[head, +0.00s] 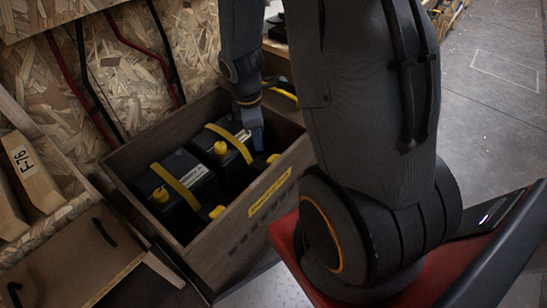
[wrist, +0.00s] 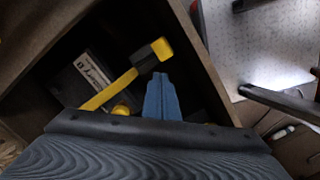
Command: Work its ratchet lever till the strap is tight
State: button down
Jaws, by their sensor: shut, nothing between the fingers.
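Several black batteries stand in a brown wooden box (head: 225,235). A yellow strap (head: 230,142) crosses the middle battery (head: 203,143) and ends at a yellow-and-black ratchet lever (head: 272,158) near the box's front wall. In the wrist view, the strap (wrist: 108,95) runs up to the lever (wrist: 152,56). My gripper (head: 258,143) points down into the box beside this lever. Its blue fingers (wrist: 160,78) are shut and empty, with their tips just below the lever in the wrist view. I cannot tell whether they touch it. The strap's tightness is unclear.
The left battery (head: 180,178) has its own yellow strap (head: 176,186) and ratchet (head: 217,212). Yellow caps (head: 160,194) stick up from the batteries. The box walls stand close around my gripper. Red and black cables (head: 70,75) hang on the board behind. Open floor lies right.

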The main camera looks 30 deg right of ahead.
jog(key=s+a+r+m, duration=0.5)
jog(key=a+r, duration=0.3)
jog(key=r, duration=0.2)
jog(key=s+a+r+m+y, duration=0.1)
jog(key=s+a+r+m, duration=0.4)
jog(key=s+a+r, duration=0.3)
notch_tip(320, 180, up, 3)
jog(key=shift+a+r+m+y, duration=0.1)
jog(key=shift+a+m+y, duration=0.2)
jog(key=shift+a, duration=0.1)
jog(key=shift+a, duration=0.1)
